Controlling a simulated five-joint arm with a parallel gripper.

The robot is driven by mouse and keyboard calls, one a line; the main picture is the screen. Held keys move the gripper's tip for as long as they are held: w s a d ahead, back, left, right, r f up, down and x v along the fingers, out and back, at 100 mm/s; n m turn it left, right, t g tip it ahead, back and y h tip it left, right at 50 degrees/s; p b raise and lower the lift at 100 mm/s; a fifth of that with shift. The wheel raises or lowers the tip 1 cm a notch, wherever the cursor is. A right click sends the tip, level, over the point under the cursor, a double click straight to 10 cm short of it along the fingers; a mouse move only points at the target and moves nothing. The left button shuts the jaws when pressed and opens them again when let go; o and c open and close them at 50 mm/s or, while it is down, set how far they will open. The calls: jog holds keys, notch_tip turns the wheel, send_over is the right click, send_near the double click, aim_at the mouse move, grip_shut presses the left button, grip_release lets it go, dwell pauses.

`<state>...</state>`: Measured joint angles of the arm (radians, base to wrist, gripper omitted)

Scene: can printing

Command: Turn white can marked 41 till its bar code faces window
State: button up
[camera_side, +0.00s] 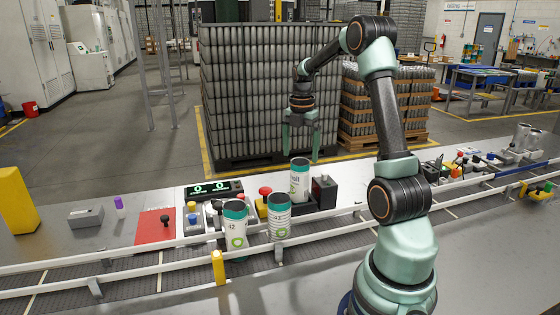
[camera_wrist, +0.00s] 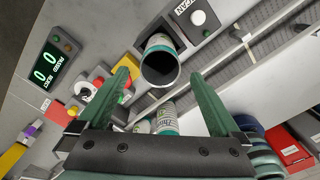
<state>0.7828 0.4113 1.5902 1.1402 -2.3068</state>
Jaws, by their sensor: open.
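My gripper (camera_side: 301,152) is open and empty above this can, fingers pointing down. In the wrist view, the can's open dark top (camera_wrist: 160,68) shows between and beyond the fingertips (camera_wrist: 158,76), apart from them. Two more white cans, marked 42 (camera_side: 235,228) and apparently 43 (camera_side: 279,217), stand on the conveyor in front.
A counter display (camera_side: 214,188) shows two zeros. Red, yellow and blue buttons (camera_side: 264,200) are close left of the can. A red plate (camera_side: 155,227) lies farther left. Rails (camera_side: 120,271) run along the conveyor. A white round button (camera_wrist: 199,18) sits by a SCAN label.

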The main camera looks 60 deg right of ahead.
aim_at(300, 181)
notch_tip(300, 181, down, 11)
jog(key=shift+r, duration=0.1)
dwell(0.3)
jog(key=c, duration=1.3)
jog(key=n, duration=0.6)
jog(key=shift+n, duration=0.3)
jog(key=o, duration=1.3)
jog(key=shift+r, duration=0.1)
notch_tip(300, 181, up, 12)
